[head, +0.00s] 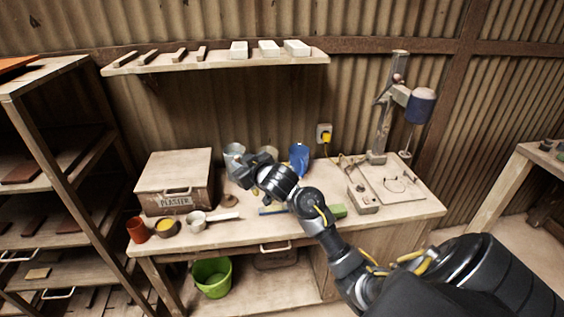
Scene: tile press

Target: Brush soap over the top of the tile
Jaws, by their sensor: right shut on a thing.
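My right gripper (243,172) reaches in from the lower right over the middle of the workbench. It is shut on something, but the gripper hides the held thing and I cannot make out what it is. A small brown object (229,199) shows on the bench just below the gripper; I cannot tell whether it is the tile. A small pale pot (197,222), a yellow-filled bowl (168,227) and a red-orange cup (137,230) stand at the bench's front left. I cannot tell which holds soap. My left gripper is not in view.
A plaster box (176,181) stands on the bench (400,212) at the left. A drill-press-like stand (381,120) and a control box (362,198) are at the right. A green block (339,210) lies near the front edge. A green bucket (212,276) is below.

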